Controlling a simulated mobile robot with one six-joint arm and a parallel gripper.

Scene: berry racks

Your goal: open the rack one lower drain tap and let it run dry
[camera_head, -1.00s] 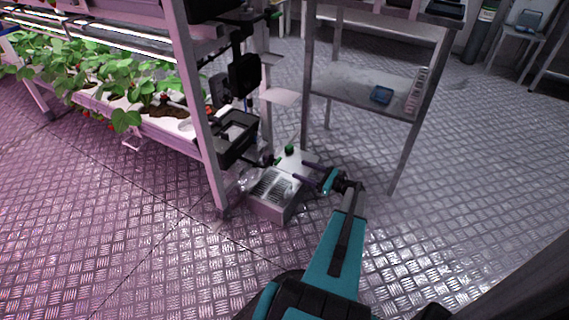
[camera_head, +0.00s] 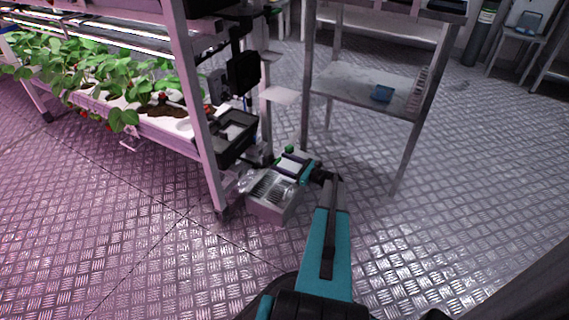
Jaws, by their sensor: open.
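The rack (camera_head: 195,95) with strawberry plants stands at the left, its end post reaching the floor near the picture's middle. I cannot clearly make out the lower drain tap; small dark fittings (camera_head: 266,154) show low at the rack's end, below a black open tray (camera_head: 236,137). My gripper (camera_head: 284,164) is low beside these fittings, to their right, above a grey vented box (camera_head: 272,198). Its jaws are open, and they look empty. Whether a finger touches any fitting cannot be told.
A white container with a green cap (camera_head: 290,149) stands just behind my gripper. A clear object (camera_head: 247,181) lies by the grey box. Open floor lies in front.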

